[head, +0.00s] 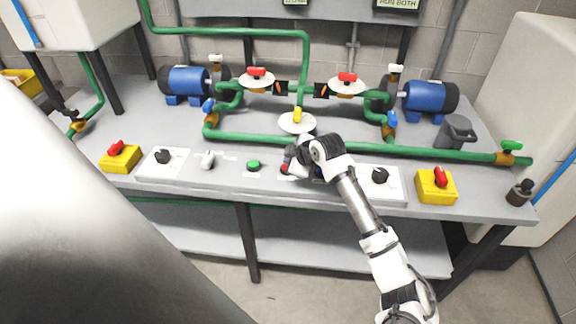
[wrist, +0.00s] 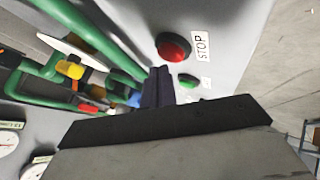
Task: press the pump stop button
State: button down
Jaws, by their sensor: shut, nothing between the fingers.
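The red stop button (wrist: 173,47) sits in a dark ring on the grey panel in the wrist view, beside a white label reading STOP. In the head view the red button (head: 284,169) is partly covered by my gripper (head: 288,160). My gripper is shut and empty; its dark fingers also show in the wrist view (wrist: 160,72), pointing toward the panel. In that view the fingertips lie just below the red button. A small gap shows between them in the picture; whether they touch the panel cannot be told.
A green button (head: 253,165) is left of the red one. Green pipes (head: 262,138) and blue pumps (head: 430,96) stand behind. A grey jug (head: 456,132) is at right.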

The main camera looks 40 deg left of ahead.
jog(key=shift+f, duration=0.1)
jog(key=shift+f+b, duration=0.35)
jog(key=shift+f, duration=0.05)
dwell(0.6)
jog(key=shift+r+p, duration=0.3)
jog(key=shift+r, duration=0.2)
jog(key=shift+r+p, duration=2.05)
jog(key=shift+r, duration=0.95)
